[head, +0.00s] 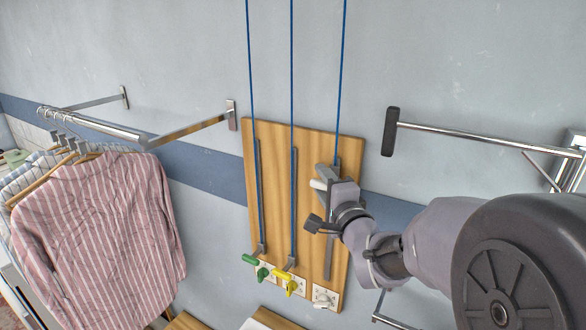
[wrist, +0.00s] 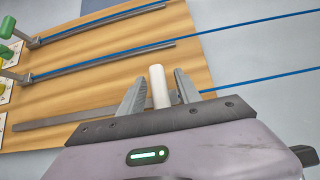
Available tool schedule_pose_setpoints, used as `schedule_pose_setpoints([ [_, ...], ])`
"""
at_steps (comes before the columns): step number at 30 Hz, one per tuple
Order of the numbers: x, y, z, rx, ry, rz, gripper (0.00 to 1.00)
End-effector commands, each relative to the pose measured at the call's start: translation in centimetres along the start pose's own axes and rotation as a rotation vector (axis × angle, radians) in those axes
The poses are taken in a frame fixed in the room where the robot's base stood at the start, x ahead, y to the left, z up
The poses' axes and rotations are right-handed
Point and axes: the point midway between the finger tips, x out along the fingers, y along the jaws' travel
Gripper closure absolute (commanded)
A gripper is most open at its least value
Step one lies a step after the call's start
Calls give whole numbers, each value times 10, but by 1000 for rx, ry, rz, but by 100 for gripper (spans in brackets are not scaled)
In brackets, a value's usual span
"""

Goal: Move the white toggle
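The white toggle (wrist: 158,86) is a short pale peg standing between the two fingers of my gripper (wrist: 160,76) in the wrist view. The fingers are open on either side of it, with a visible gap at each side. In the head view, the white toggle (head: 318,184) shows beside my gripper near the upper end of the right-hand slot, and a blue cord rises above it. My gripper hides part of the toggle and slot in that view.
The wooden board (head: 270,150) carries a green toggle (head: 249,259) and a yellow toggle (head: 281,274) low on their tracks. White plates line its lower edge. A garment rail with hanging shirts (head: 105,230) stands left; a metal bar (head: 480,138) projects right.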

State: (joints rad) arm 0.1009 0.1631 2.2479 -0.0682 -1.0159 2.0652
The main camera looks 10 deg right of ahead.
Motion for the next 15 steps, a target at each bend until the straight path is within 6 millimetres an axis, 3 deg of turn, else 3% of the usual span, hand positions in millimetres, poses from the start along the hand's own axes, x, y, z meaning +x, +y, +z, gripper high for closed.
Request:
schedule_pose_setpoints([
  [4, 14, -1, 0, 0, -1, 0, 60],
  [12, 17, 0, 0, 1, 0, 0, 60],
  [13, 17, 0, 0, 1, 0, 0, 62],
  [15, 17, 0, 0, 1, 0, 0, 76],
])
